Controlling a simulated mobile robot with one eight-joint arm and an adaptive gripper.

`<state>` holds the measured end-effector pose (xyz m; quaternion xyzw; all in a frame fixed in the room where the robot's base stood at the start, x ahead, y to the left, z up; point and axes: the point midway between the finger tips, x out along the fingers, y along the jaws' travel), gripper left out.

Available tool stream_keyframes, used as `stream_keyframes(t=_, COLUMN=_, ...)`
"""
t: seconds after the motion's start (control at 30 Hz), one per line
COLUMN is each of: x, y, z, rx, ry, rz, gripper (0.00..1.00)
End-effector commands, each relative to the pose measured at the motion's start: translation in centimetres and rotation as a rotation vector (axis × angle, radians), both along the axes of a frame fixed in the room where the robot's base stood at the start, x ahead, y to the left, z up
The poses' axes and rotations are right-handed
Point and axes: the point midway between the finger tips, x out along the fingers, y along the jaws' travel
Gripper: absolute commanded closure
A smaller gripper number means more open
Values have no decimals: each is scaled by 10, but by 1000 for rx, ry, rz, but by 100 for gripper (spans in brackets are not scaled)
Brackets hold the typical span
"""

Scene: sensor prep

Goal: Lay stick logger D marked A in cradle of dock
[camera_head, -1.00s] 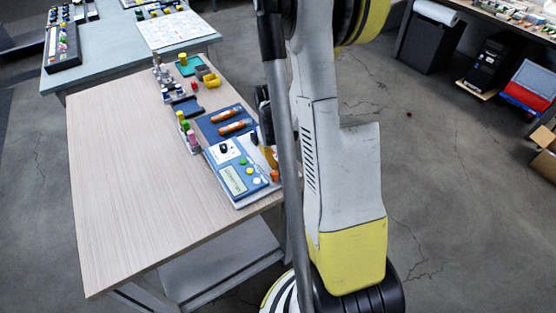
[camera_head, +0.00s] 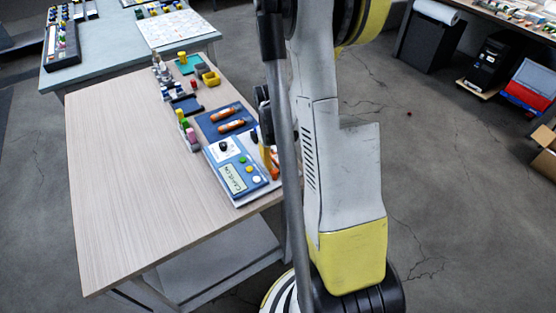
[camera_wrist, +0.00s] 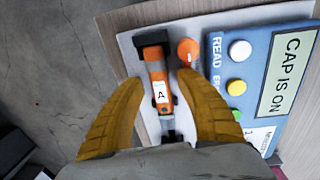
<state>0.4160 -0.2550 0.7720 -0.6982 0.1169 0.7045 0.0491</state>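An orange stick logger (camera_wrist: 157,78) with a white label marked A lies in the dock's cradle, its far end at a black block (camera_wrist: 152,41). My gripper (camera_wrist: 158,82) is open, with one yellow finger on each side of the logger and visible gaps between. The dock (camera_wrist: 262,60) has a blue panel whose screen reads "CAP IS ON". In the head view the dock (camera_head: 237,168) is at the table's right edge, and my arm hides much of the cradle and gripper.
An orange round knob or cap (camera_wrist: 188,50) stands close beside the right finger. Two more orange loggers (camera_head: 223,115) lie on a blue mat (camera_head: 206,128) behind the dock. Small bottles (camera_head: 187,130) stand left of it. The table's left side (camera_head: 130,180) is clear.

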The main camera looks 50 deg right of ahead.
Motion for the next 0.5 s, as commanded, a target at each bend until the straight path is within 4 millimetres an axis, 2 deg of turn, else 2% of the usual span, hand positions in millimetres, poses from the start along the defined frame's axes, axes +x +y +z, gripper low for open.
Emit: stream_keyframes(t=0.5, x=0, y=0, z=2, rx=0, ry=0, rz=0, gripper=46)
